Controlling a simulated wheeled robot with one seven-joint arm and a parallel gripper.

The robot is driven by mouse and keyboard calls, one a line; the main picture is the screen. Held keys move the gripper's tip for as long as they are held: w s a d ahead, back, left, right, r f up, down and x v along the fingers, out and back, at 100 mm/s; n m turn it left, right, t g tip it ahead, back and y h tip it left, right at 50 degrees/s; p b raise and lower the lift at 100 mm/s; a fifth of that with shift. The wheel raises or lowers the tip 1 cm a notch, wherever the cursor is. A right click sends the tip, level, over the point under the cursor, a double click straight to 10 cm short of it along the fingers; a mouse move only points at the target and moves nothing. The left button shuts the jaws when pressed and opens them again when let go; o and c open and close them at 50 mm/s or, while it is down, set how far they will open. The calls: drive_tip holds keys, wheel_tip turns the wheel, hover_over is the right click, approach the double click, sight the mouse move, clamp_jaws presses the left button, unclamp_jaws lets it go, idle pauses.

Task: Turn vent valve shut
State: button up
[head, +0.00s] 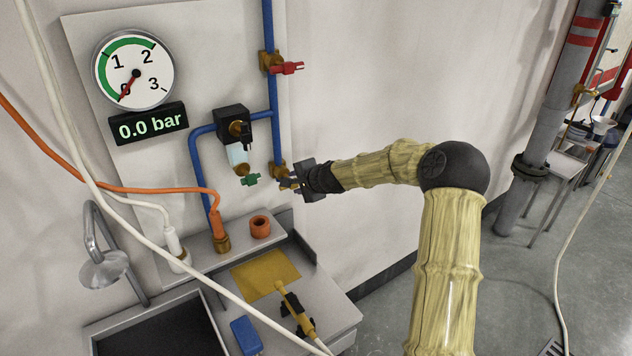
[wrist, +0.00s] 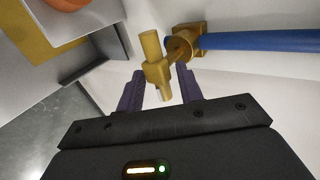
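A brass valve (head: 279,169) sits at the lower end of the vertical blue pipe; no label shows that it is the vent valve. In the wrist view its brass body (wrist: 186,43) joins the blue pipe, and its brass bar-shaped handle (wrist: 153,60) stands out toward me. My gripper (head: 290,183) is at this valve. In the wrist view the two purple fingers of my gripper (wrist: 160,88) stand apart, one on each side of the handle's near end. Narrow gaps show beside the handle, so the gripper looks open. Exact finger contact is hard to judge.
A red-handled valve (head: 286,68) is higher on the pipe, and a green handle (head: 250,180) is close left of my gripper. The gauge (head: 133,70) points near zero; the display (head: 149,123) reads 0.0 bar. An orange hose (head: 140,190) and bench (head: 335,308) lie left and below.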

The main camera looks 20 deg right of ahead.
drive_tip(key=b+v, duration=0.4)
drive_tip(key=v, duration=1.1)
drive_tip(key=shift+s, duration=0.3)
drive_tip(key=shift+r, duration=0.1)
drive_tip(key=s+a+f+n+g, duration=0.3)
drive_tip(key=s+a+f+n, duration=0.15)
drive_tip(key=f, duration=0.25)
drive_tip(key=s+f+n+g+h, duration=0.1)
drive_tip(key=s+f+n, duration=0.3)
drive_tip(key=s, duration=0.7)
drive_tip(key=s+f+n+g+h, duration=0.2)
drive_tip(key=s+f+n+g, duration=0.2)
drive_tip(key=s, duration=0.7)
drive_tip(key=shift+s+a+f+n+h, duration=0.25)
drive_tip(key=shift+s+a+n+h, duration=0.1)
drive_tip(key=shift+n, duration=0.6)
drive_tip(key=shift+o, duration=0.3)
drive_tip(key=shift+w, duration=0.2)
